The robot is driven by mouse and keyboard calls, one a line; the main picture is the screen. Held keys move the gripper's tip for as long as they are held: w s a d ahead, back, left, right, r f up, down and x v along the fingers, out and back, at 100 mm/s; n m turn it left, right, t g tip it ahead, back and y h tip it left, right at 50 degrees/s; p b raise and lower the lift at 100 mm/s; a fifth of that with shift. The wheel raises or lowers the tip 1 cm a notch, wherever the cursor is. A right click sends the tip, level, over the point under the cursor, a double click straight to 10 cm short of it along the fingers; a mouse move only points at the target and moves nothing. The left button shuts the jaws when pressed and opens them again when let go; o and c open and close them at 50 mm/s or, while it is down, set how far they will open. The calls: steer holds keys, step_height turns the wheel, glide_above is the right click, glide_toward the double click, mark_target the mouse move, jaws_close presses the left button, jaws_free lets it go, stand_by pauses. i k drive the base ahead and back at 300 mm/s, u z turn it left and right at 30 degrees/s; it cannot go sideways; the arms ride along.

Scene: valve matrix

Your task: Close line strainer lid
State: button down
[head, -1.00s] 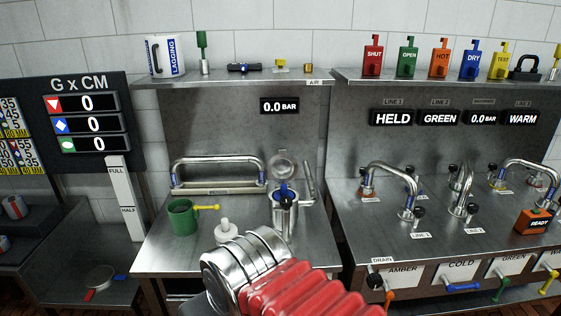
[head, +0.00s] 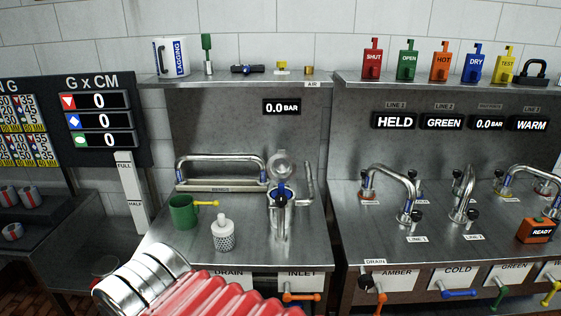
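The line strainer (head: 282,215) is an upright metal cylinder on the left steel bench. Its round lid (head: 281,165) stands raised above and behind the body, so the strainer looks open. A blue and black part (head: 281,192) shows at the strainer's top; I cannot tell exactly what it is. A bent metal handle or pipe (head: 308,183) rises on its right. My arm, with red bellows and silver rings, crosses the lower left, apart from the strainer. My gripper's fingers do not show in the head view.
A white perforated basket (head: 222,235) and a green mug (head: 183,212) stand left of the strainer. A metal pipe arch (head: 220,165) is behind. An orange inlet valve handle (head: 300,297) is on the bench front. The right bench (head: 345,215) carries taps.

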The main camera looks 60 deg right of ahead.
mark_target(282, 167)
steer(key=u, duration=0.2)
steer(key=k, duration=1.05)
steer(key=z, duration=0.85)
steer(key=i, duration=1.2)
steer(key=z, duration=0.05)
